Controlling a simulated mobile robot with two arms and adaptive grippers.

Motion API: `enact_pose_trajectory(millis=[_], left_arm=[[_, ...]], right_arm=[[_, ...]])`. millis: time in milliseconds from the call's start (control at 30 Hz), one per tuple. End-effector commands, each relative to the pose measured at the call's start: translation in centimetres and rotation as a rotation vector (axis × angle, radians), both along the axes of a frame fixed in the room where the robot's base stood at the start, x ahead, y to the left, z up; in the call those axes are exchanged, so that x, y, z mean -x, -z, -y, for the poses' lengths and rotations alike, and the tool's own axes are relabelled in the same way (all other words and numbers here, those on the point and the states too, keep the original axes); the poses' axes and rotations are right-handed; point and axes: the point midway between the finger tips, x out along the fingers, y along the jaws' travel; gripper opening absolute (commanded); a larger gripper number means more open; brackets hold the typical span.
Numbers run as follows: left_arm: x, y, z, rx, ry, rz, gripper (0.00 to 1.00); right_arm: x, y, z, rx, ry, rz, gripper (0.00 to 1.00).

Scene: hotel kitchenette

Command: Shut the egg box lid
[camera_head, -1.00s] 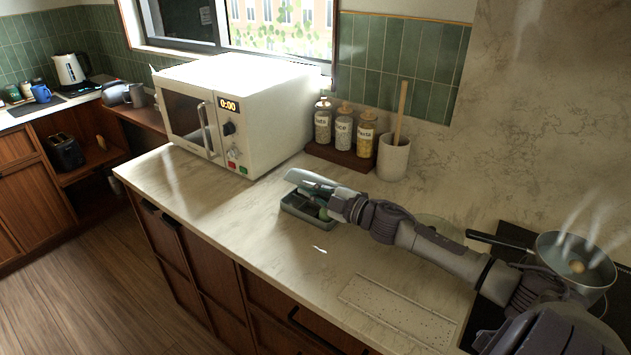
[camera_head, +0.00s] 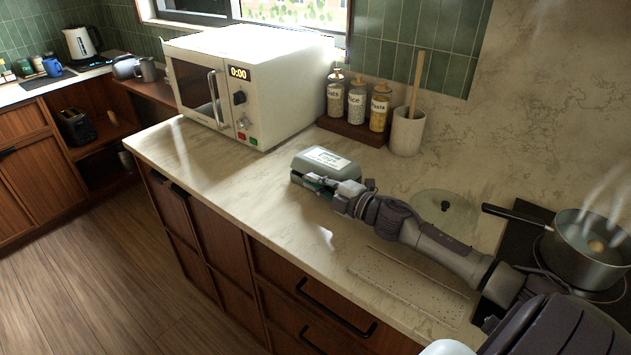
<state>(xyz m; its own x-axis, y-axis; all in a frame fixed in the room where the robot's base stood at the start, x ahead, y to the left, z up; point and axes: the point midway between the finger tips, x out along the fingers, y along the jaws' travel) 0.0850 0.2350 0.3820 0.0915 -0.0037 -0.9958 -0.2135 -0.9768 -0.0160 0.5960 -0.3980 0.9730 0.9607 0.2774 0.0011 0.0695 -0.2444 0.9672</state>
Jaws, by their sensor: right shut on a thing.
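The grey-green egg box (camera_head: 299,178) sits on the marble counter in front of the spice jars. Its lid (camera_head: 302,165), with a white label on top, is swung down over the base. Fingers cover part of the front edge, so I cannot tell whether the lid meets the base all along. My right gripper (camera_head: 322,185) is at the front right edge of the box, shut on the lid's edge. My left gripper is not in view.
A white microwave (camera_head: 250,85) stands behind left of the box. Jars on a wooden stand (camera_head: 355,130) and a utensil pot (camera_head: 407,133) are behind it. A glass lid (camera_head: 440,206) lies right, near a steaming pan (camera_head: 590,245) on the hob. The counter left of the box is clear.

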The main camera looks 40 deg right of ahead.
Motion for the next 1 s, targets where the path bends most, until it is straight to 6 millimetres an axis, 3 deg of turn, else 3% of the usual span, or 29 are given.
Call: enact_pose_trajectory(millis=[233,400,767,1000], left_arm=[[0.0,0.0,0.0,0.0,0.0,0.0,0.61],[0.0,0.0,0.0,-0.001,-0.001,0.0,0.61],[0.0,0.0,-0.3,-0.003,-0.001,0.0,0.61],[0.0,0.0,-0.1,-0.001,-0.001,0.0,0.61]], right_arm=[[0.1,0.3,-0.1,-0.005,-0.001,-0.007,0.0],[0.1,0.2,-0.1,-0.005,-0.001,-0.005,0.31],[0.3,0.1,0.0,-0.002,-0.001,-0.003,0.31],[3.2,0.4,0.9,-0.003,0.0,-0.007,0.31]])
